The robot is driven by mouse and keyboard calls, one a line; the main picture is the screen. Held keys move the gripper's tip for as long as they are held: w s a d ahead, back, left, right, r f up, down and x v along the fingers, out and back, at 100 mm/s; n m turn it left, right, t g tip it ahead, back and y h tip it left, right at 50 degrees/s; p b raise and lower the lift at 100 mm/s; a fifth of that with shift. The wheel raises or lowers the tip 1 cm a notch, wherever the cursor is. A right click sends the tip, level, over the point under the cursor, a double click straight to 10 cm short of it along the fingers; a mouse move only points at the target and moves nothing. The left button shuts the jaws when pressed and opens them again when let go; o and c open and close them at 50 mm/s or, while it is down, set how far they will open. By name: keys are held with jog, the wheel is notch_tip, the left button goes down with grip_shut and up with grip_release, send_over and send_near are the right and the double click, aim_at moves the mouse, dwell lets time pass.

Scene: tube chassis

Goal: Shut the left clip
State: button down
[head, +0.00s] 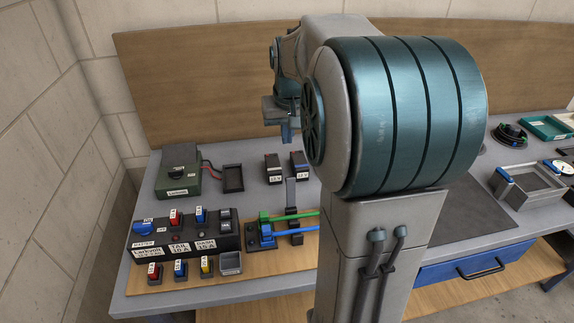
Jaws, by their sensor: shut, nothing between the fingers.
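A black clip (291,195) stands on the wooden board at the bench front, just left of my arm. Its tall flap points up, so it looks open. A green rod (303,214) and a blue rod (305,229) run by its base to the right and pass behind my arm. Any clip farther right is hidden by my arm. My gripper (287,132) is above and behind the clip, well apart from it, pointing down. It is small in view and looks shut and empty.
A black switch box (185,251) with coloured switches stands left of the clip. A green box (178,178) and two small dark blocks (273,167) stand behind. My arm hides the bench middle. A grey tray (528,186) is at the right.

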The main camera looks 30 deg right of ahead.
aim_at(290, 191)
notch_tip(290, 191, down, 9)
jog(key=s+p, duration=0.1)
jog(key=p, duration=0.1)
jog(key=shift+s+a+f, duration=0.2)
jog(key=shift+s, duration=0.05)
dwell(0.3)
jog(key=shift+w+a+f+b, duration=0.1)
jog(key=shift+a+b, duration=0.05)
jog(key=shift+b, duration=0.15)
